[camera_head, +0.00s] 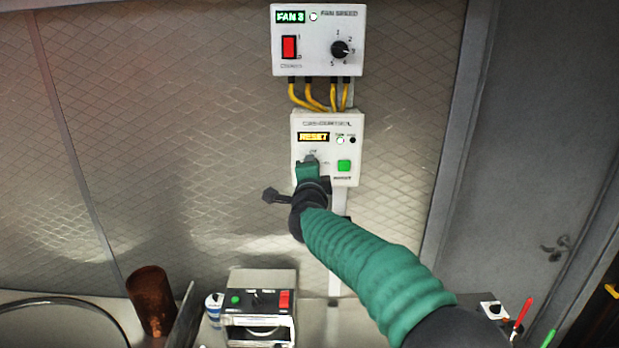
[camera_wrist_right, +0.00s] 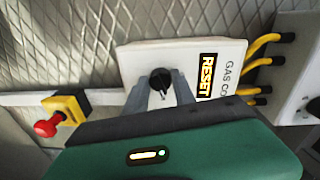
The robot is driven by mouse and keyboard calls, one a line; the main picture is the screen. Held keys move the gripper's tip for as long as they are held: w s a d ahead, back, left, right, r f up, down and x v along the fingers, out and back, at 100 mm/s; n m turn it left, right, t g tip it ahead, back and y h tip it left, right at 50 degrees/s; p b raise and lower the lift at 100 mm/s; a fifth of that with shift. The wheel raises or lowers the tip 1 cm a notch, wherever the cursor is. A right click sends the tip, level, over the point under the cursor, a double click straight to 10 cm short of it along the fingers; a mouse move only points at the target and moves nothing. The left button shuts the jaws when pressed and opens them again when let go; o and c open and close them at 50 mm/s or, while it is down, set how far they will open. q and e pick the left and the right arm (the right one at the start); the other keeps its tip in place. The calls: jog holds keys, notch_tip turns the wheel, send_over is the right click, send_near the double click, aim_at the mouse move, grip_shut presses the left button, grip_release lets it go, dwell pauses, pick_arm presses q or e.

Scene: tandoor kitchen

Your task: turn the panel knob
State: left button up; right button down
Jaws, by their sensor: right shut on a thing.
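The white gas control panel (camera_head: 343,120) is fixed to the quilted metal wall, with a lit RESET display (camera_head: 313,137), a green button (camera_head: 344,166) and small lamps. Its knob is hidden behind my right gripper (camera_head: 308,161) in the head view. In the right wrist view the black panel knob (camera_wrist_right: 160,80) sits between the two grey fingers of my right gripper (camera_wrist_right: 161,88), which is shut on it. The white panel face (camera_wrist_right: 187,62) shows sideways there. My left gripper is in neither view.
Above is a fan speed box (camera_head: 318,41) with a red switch and dial, joined by yellow cables (camera_head: 313,98). A red emergency button (camera_wrist_right: 47,127) on a yellow box shows in the wrist view. A counter below holds a small machine (camera_head: 260,305) and a brown cup (camera_head: 150,301).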

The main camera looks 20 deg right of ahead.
jog(key=m+b, duration=0.1)
jog(key=m, duration=0.1)
jog(key=m+b, duration=0.1)
jog(key=shift+f+m+y, duration=0.35)
jog(key=shift+m+y, duration=0.05)
jog(key=shift+f, duration=0.1)
jog(key=c, duration=1.2)
grip_release()
jog(key=shift+s, duration=0.1)
jog(key=shift+o, duration=0.8)
jog(key=shift+d+r, duration=0.2)
jog(key=shift+r, duration=0.05)
jog(key=b+v, duration=0.3)
jog(key=v, duration=1.3)
jog(key=shift+s+a+b, duration=0.2)
jog(key=shift+s+b, duration=0.15)
jog(key=shift+b, duration=0.05)
